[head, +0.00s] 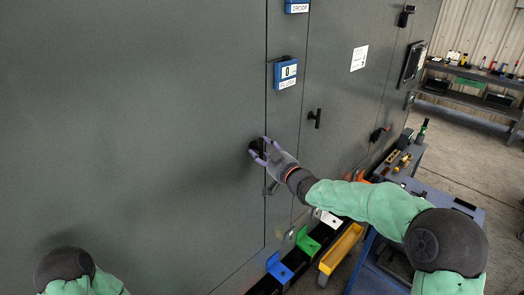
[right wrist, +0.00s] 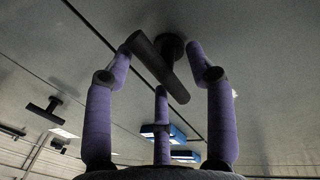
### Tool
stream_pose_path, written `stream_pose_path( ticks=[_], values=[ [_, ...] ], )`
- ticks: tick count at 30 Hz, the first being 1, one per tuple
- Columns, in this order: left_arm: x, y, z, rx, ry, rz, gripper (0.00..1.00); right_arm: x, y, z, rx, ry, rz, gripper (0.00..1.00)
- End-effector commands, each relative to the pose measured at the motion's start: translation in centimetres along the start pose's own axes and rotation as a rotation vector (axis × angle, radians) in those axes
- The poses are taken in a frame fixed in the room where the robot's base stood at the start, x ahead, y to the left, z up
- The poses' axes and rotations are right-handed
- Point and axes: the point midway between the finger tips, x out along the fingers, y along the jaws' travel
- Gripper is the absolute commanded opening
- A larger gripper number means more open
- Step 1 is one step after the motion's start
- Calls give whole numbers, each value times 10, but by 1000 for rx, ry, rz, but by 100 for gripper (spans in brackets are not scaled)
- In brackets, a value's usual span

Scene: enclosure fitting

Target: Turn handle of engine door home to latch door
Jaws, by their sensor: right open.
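The engine door appears to be the large dark grey panel (head: 140,120) on the left of the head view; it looks flush along its right seam. Its black handle (right wrist: 158,68) is a bar on a round stem, lying diagonally in the right wrist view. My right gripper (head: 260,150) is at this handle and mostly hides it in the head view. In the right wrist view the purple fingers of my right gripper (right wrist: 165,70) are spread open, with the bar between them. Whether a finger touches it I cannot tell. Only part of my left arm shows, at bottom left.
Another black handle (head: 314,118) stands on the panel to the right. A blue label box (head: 286,73) hangs above my right gripper. Below are a blue bin (head: 280,268), a green bin (head: 308,243) and a yellow bin (head: 341,248). A blue cart (head: 405,190) stands at right.

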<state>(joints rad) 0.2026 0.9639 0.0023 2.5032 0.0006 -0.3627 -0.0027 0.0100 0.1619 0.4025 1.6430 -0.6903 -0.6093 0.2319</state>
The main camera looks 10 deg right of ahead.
Motion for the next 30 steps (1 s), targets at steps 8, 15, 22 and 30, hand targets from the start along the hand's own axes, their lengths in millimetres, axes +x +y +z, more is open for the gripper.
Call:
stream_pose_path(
  ticks=[8,15,22,30],
  values=[
    [0,0,0,0,0,0,0,-45,1,0,0,-1,2,55],
    [0,0,0,0,0,0,0,-86,0,0,1,-1,2,55],
    [0,0,0,0,0,0,0,-108,0,1,2,0,1,55],
    [0,0,0,0,0,0,0,-112,0,1,3,-2,0,55]
  ],
)
